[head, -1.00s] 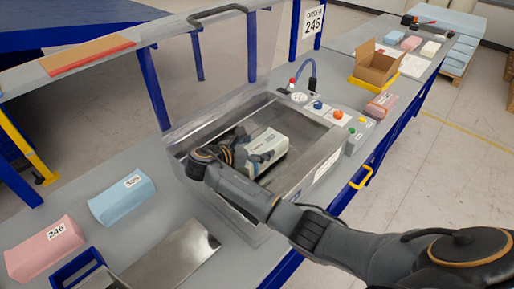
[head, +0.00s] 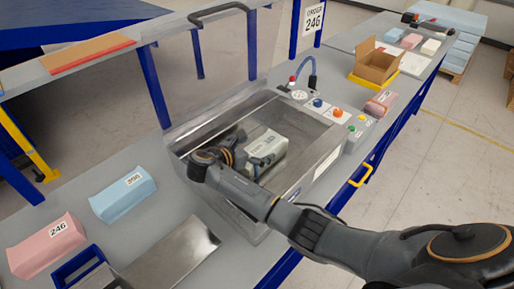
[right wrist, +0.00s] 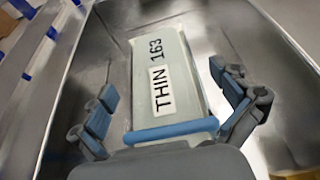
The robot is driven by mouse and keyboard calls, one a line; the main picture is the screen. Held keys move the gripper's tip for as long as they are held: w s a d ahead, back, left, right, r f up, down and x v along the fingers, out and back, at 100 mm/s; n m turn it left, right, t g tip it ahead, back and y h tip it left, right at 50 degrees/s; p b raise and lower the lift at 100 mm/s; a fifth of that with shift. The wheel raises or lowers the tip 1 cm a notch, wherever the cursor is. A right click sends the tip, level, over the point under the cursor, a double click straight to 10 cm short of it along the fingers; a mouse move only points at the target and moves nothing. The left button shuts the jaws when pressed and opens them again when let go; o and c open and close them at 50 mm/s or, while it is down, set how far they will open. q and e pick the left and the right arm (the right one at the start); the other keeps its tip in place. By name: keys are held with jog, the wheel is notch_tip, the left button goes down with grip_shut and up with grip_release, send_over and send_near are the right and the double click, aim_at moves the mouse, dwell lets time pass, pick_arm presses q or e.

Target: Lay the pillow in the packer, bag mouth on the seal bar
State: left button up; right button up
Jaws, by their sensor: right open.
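The pillow (head: 266,146) is a pale grey-white block in the packer (head: 310,121), a steel chamber with an open top. In the right wrist view the pillow (right wrist: 178,62) carries a label reading "THIN 163", and a blue band (right wrist: 172,132) crosses its near end. My right gripper (head: 250,158) reaches into the chamber at the pillow. In the right wrist view its fingers (right wrist: 168,98) stand open on both sides of the pillow, with a gap on each side. The seal bar cannot be made out clearly. My left gripper is not in view.
A blue pillow (head: 123,199) and a pink pillow (head: 46,246) marked 246 lie on the bench at left. A blue frame (head: 80,265) and a metal plate (head: 170,254) are in front. Coloured buttons (head: 337,112) line the packer's right side. An open carton (head: 378,64) stands farther back.

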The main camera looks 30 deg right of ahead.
jog(key=b+v, duration=0.2)
jog(key=v, duration=1)
dwell(1.7)
